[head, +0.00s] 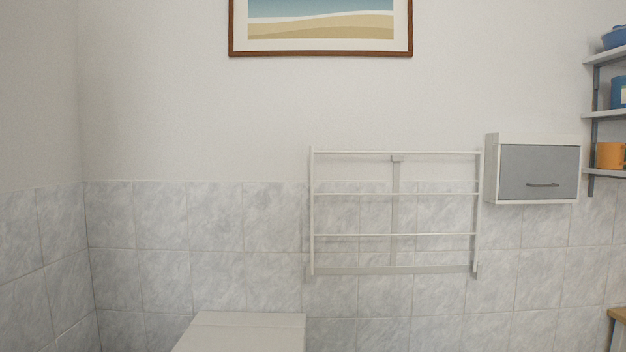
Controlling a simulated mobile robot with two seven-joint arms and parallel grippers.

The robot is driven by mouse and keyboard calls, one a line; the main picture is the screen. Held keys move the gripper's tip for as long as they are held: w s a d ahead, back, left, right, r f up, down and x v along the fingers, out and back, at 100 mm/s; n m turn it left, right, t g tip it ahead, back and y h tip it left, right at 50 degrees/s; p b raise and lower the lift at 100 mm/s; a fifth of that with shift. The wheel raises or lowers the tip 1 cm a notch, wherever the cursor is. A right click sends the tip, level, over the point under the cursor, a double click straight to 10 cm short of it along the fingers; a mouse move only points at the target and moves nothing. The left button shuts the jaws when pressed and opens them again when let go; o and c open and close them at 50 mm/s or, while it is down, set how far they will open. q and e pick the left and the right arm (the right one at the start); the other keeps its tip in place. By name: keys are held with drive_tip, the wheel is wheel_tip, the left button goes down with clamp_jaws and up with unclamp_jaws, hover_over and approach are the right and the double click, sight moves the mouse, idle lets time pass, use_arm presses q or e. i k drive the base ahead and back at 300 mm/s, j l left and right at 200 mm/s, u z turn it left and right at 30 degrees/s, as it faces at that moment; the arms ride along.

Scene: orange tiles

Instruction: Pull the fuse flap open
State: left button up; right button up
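A small wall box (491,170) with a white frame hangs on the wall at the right in the head view. Its grey front flap (530,168) looks shut.
A white wall rack (395,235) with horizontal bars is mounted just left of the box. Shelves (606,114) with blue items and an orange mug (609,155) are close on its right. A pale box-like top (245,330) stands below at the left. A framed picture (320,52) hangs above.

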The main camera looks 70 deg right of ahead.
sight(527, 172)
drive_tip(key=z, duration=3.35)
drive_tip(key=u, duration=0.7)
drive_tip(key=l+u, duration=0.1)
drive_tip(key=u, duration=0.25)
drive_tip(key=l+u, duration=0.1)
drive_tip(key=u, duration=0.2)
drive_tip(key=i+l+u, duration=0.1)
drive_tip(key=u, duration=0.25)
drive_tip(key=l, duration=0.9)
drive_tip(key=i, duration=0.05)
